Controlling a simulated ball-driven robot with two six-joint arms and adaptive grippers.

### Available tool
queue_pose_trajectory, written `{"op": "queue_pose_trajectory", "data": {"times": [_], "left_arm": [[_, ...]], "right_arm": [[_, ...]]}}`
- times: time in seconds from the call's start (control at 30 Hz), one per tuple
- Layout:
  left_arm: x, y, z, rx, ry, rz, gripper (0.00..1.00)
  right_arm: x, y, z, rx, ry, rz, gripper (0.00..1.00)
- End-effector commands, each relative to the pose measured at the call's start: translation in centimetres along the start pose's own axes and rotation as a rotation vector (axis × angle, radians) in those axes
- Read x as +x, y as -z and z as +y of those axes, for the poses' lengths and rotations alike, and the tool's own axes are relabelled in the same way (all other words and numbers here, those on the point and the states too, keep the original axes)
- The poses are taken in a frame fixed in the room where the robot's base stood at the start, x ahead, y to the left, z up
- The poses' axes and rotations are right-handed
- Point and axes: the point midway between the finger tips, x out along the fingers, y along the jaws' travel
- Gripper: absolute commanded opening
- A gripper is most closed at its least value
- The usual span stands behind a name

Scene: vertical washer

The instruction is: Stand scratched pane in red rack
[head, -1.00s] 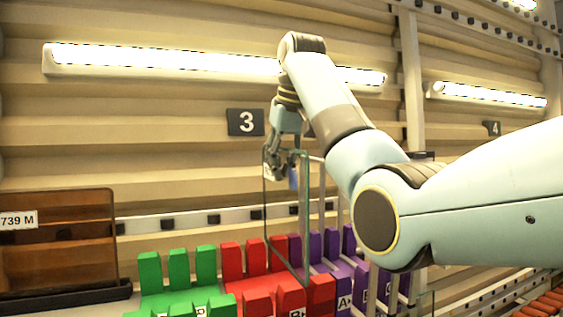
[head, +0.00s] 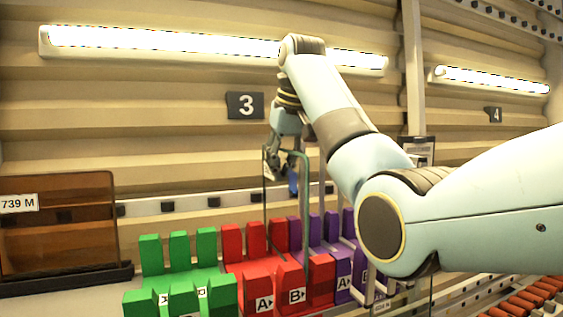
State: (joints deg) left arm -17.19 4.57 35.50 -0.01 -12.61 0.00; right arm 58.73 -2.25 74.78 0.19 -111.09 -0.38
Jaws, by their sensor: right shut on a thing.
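A clear glass pane (head: 305,215) with greenish edges stands upright, seen nearly edge-on. My right gripper (head: 283,172) is shut on its upper part. The pane's lower edge reaches down among the posts of the red rack (head: 262,272), toward its right side. I cannot tell whether it touches the rack's bottom. No scratch can be made out on it. The red rack has front blocks labelled A and B and a row of posts behind. My left gripper is not in view.
A green rack (head: 180,270) stands left of the red one, a purple rack (head: 335,235) right of it. A brown tinted pane (head: 58,225) labelled 739 M stands in a dark base at far left. Orange pieces (head: 535,295) lie at lower right.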

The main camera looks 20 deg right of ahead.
Motion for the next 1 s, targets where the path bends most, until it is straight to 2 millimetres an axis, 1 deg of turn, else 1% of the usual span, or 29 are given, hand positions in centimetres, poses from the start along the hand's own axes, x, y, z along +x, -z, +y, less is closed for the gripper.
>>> {"op": "queue_pose_trajectory", "data": {"times": [0.6, 1.0], "left_arm": [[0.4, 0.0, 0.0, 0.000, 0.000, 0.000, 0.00], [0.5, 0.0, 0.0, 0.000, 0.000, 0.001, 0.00]], "right_arm": [[1.9, -0.7, 0.1, 0.000, 0.000, 0.005, 0.00], [2.2, -0.8, 0.1, 0.000, 0.000, 0.005, 0.00]]}}
